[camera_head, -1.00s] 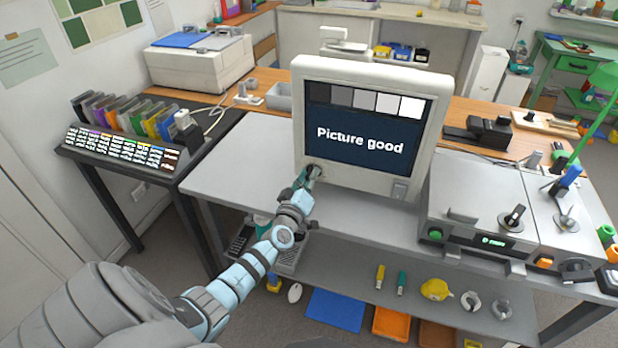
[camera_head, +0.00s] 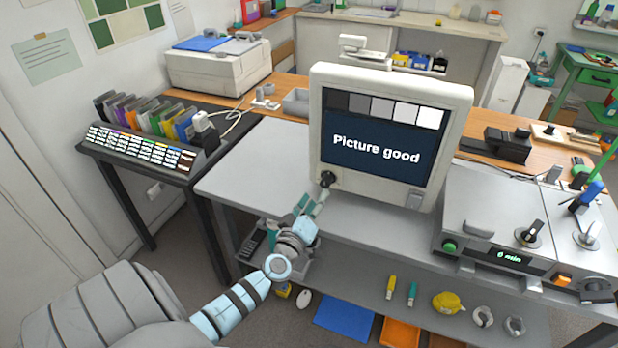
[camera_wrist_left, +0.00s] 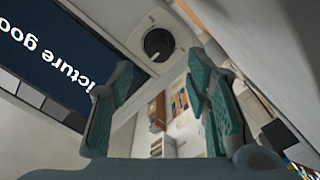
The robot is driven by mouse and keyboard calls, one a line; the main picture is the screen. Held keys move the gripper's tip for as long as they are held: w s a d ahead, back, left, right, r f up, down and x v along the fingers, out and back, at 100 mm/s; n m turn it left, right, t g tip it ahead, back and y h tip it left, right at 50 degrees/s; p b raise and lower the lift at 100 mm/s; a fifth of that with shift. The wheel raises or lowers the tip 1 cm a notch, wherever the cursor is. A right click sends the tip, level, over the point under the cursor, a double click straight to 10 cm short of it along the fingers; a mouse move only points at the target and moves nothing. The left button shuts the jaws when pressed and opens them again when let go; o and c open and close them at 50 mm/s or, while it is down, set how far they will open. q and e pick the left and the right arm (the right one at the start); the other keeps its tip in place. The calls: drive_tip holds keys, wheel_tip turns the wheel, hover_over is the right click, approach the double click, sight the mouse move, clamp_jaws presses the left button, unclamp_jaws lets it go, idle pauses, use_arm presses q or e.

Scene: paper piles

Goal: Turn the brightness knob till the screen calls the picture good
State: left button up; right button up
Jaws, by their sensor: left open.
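The screen (camera_head: 385,135) stands on the grey bench and reads "Picture good" under a row of grey-to-white patches. Its dark round brightness knob (camera_head: 327,179) sits at the lower left of the bezel. My left gripper (camera_head: 312,203) is open just below and in front of the knob, apart from it. In the left wrist view the knob (camera_wrist_left: 158,43) shows beyond the two spread green fingers (camera_wrist_left: 165,95), with nothing between them. My right gripper is not in view.
A grey machine (camera_head: 500,225) with knobs and a small display stands to the right of the screen. A rack of colored folders (camera_head: 150,118) stands at the left. A lower shelf holds a blue mat (camera_head: 344,317) and small items. The bench left of the screen is clear.

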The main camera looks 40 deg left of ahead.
use_arm(q)
drive_tip(key=v, duration=0.5)
drive_tip(key=shift+s, duration=0.1)
drive_tip(key=shift+d, duration=0.1)
drive_tip(key=s+d+f+m+g+h, duration=0.25)
drive_tip(key=s+f, duration=0.25)
drive_tip(key=f, duration=0.4)
drive_tip(key=s+d+f+m+g+h+p, duration=0.1)
drive_tip(key=s+f+m+g, duration=0.25)
drive_tip(key=f, duration=0.65)
drive_tip(key=s+d+f+m+g+h, duration=0.1)
drive_tip(key=s+f+m+g, duration=0.15)
drive_tip(key=s+f, duration=0.5)
drive_tip(key=s+d+f+m+g, duration=0.1)
drive_tip(key=s+d+f+g, duration=0.1)
drive_tip(key=s+f, duration=0.2)
drive_tip(key=s+d+f+m+g+p, duration=0.1)
drive_tip(key=s+d+f+m+g, duration=0.1)
drive_tip(key=s, duration=0.9)
drive_tip(key=s+d+f+m+g+p, duration=0.1)
drive_tip(key=s+d+f+g, duration=0.1)
drive_tip(key=s+f, duration=0.4)
drive_tip(key=shift+s+d+g, duration=0.4)
drive_tip(key=shift+s+g, duration=0.25)
drive_tip(key=shift+s, duration=0.35)
